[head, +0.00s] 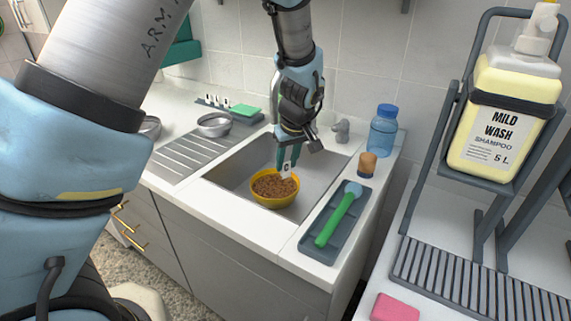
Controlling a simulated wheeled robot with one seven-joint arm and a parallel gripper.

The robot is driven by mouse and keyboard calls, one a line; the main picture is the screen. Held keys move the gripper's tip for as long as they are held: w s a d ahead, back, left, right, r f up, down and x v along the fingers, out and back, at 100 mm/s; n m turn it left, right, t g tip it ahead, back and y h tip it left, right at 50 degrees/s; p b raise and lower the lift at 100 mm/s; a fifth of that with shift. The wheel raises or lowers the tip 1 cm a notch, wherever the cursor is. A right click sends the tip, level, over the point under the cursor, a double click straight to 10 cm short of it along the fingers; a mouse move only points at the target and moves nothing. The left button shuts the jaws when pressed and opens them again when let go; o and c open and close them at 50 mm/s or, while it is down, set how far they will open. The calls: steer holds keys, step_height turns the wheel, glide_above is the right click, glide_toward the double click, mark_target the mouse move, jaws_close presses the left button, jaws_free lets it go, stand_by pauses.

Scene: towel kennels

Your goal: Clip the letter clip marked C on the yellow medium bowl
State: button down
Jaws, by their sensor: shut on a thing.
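The yellow bowl (274,200) stands in the sink and holds brown kibble. The letter clip marked C (286,169) is white and upright at the bowl's far right rim. My gripper (287,157) is above that rim, pointing down, with its green fingers shut on the clip. The clip's lower end meets or overlaps the rim in the picture; I cannot tell whether it grips the rim.
The sink (233,177) has raised edges around the bowl. To its right lie a grey tray (311,246) with a green-handled brush (335,220), a brown-topped jar (367,164) and a blue bottle (383,135). Metal bowls (214,125) and more letter clips (217,102) are at the back left.

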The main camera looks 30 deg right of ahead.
step_height(320, 180, down, 7)
steer(key=b, duration=0.4)
steer(key=shift+r, duration=0.15)
stand_by(0.5)
stand_by(0.4)
steer(key=shift+s+f+b, duration=0.1)
steer(key=shift+f+b, duration=0.95)
stand_by(2.4)
steer(key=shift+c, duration=2.3)
jaws_free()
steer(key=shift+o, duration=0.3)
steer(key=o, duration=0.4)
